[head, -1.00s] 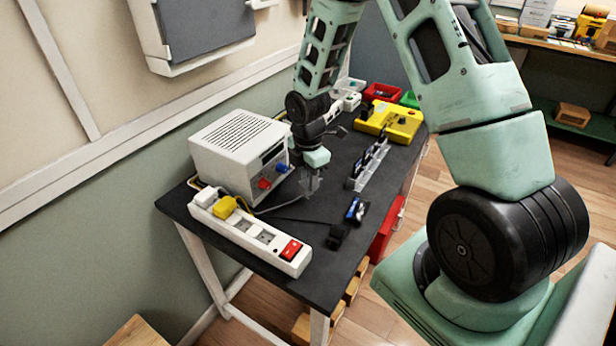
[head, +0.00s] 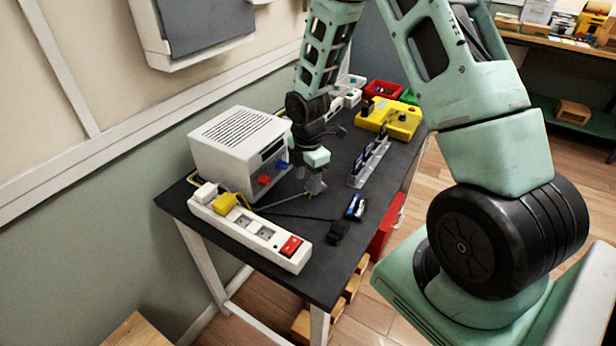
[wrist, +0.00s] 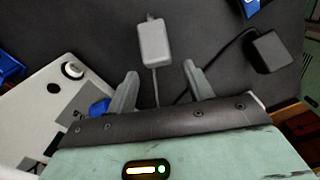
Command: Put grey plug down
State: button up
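The grey plug (wrist: 154,42) lies on the dark tabletop in the wrist view, its pins pointing to the top of the picture. Its grey cable runs back between my fingers. My gripper (wrist: 160,70) is open, one finger on each side of the cable, with the plug's body just beyond the fingertips and apart from them. In the head view my gripper (head: 316,186) is low over the table, to the right of the white box. I cannot make out the plug clearly there.
A white power strip (head: 262,230) with a yellow plug (head: 224,202) is at the table's front left. The white box (head: 240,150) stands behind it. A black plug (head: 338,231), a blue-and-black item (head: 355,207), a phone rack (head: 370,165) and a yellow device (head: 390,118) are also on the table.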

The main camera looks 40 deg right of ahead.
aim_at(308, 189)
notch_tip(308, 189, up, 13)
jog(key=s+a+r+m, duration=0.25)
jog(key=s+a, duration=0.25)
jog(key=a, duration=0.6)
jog(key=s+a+r+m, duration=0.2)
jog(key=s+a, duration=0.4)
jog(key=s, duration=0.3)
jog(key=s+a+r+m, duration=0.1)
jog(key=s+a+m, duration=0.4)
jog(key=s, duration=0.5)
jog(key=shift+s+a+r+y, duration=0.15)
jog(key=shift+a+r+y, duration=0.2)
jog(key=shift+a, duration=0.75)
